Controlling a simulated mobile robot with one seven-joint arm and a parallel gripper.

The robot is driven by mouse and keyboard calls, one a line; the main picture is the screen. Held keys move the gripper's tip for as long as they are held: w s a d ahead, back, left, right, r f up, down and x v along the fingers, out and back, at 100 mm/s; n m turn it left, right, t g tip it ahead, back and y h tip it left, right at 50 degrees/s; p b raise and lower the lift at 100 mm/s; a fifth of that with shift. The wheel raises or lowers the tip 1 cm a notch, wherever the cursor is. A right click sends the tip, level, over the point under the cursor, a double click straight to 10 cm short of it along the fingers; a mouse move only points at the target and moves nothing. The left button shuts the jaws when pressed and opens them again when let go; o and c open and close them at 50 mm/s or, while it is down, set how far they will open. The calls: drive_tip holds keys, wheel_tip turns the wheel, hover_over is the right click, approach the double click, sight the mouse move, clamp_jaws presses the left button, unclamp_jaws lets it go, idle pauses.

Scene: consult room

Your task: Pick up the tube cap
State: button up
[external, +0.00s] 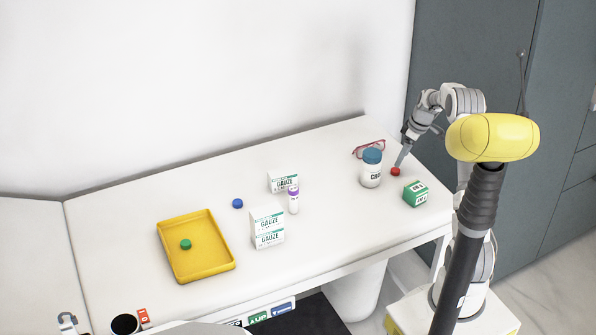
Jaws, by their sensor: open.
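Small round caps lie in several places: a red cap (395,171) near the right end of the white table, a blue cap (238,203) in the middle left, and a green cap (185,244) inside the yellow tray (228,266). The picture does not tell which one is the tube cap. My gripper (400,162) points down just above and beside the red cap. It is open and holds nothing that I can see. The gap between fingertips and cap is too small to judge.
A green box (415,194) sits close at the right. White gauze boxes (267,228) and a purple-capped tube (293,201) stand mid-table (330,225).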

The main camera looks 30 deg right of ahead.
sight(393, 170)
drive_tip(key=b+x, duration=0.1)
drive_tip(key=x, duration=0.4)
drive_tip(key=shift+f+b, duration=0.15)
drive_tip(key=shift+b, duration=0.2)
drive_tip(key=shift+s, duration=0.1)
clamp_jaws()
